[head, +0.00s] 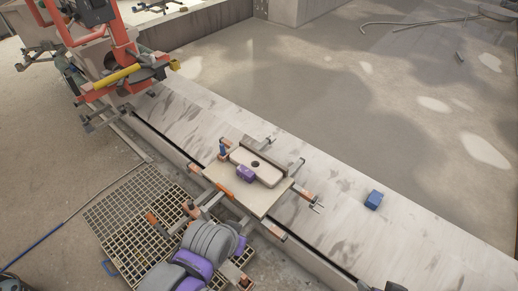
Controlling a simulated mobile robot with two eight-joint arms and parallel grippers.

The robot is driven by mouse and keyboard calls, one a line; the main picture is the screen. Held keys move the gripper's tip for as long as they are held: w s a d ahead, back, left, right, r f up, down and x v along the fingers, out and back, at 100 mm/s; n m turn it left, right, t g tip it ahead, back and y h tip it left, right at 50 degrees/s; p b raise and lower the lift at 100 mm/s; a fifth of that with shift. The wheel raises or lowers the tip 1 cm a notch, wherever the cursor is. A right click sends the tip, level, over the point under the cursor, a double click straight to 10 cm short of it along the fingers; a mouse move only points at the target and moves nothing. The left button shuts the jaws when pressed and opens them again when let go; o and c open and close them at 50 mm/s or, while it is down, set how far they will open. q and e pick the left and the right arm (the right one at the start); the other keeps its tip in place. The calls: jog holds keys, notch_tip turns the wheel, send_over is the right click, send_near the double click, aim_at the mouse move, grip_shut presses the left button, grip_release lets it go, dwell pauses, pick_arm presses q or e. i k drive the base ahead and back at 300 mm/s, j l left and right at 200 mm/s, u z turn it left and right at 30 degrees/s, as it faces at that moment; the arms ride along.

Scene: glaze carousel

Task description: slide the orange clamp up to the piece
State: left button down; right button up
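A pale block with a dark round hole, which looks like the piece (265,172), lies on a square light board (254,202) near the middle of the head view. A small bright orange part, which looks like the orange clamp (225,190), sits at the board's left edge, apart from the block. A purple part (245,174) is against the block's near side, and a blue part (222,151) stands by its left end. A grey and purple arm, seemingly my left, reaches in at the bottom left of the board; its fingertips cannot be made out. My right gripper is not in view.
Bar clamps with brown-orange ends (308,196) stick out around the board. A blue block (373,200) lies on the pale ledge to the right. A metal grating (125,205) lies at the lower left. A red frame with a yellow bar (118,75) stands at the upper left.

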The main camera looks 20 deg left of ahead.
aim_at(202, 213)
jog(key=u, duration=1.7)
jog(key=j+z, duration=0.35)
jog(key=j, duration=0.25)
